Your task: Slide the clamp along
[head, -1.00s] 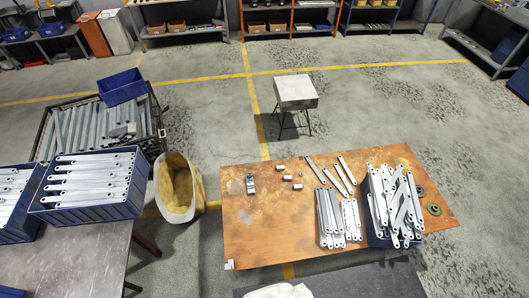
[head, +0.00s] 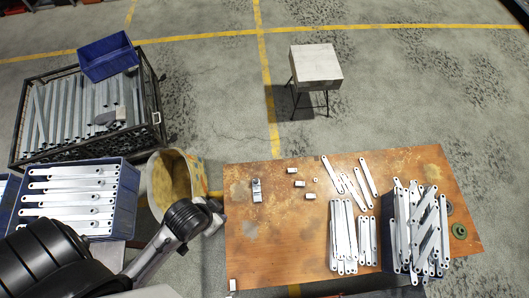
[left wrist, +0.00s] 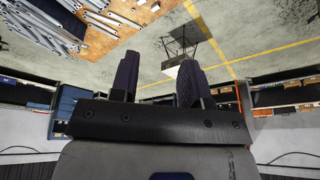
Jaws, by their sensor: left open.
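A small grey metal piece that looks like the clamp (head: 256,190) stands on the left part of the brown worktable (head: 285,240) in the head view. My left arm reaches in from the lower left, its far end beside the table's left edge, apart from the clamp. In the left wrist view my left gripper (left wrist: 158,80) has its two dark fingers apart with nothing between them. That view shows the table upside down at the upper left; I cannot identify the clamp there for sure. My right gripper is not in view.
Stacked bars and a full blue bin (head: 400,264) fill the table's right side. A tan tub (head: 160,183) stands by my left arm. A stool (head: 315,63) stands behind.

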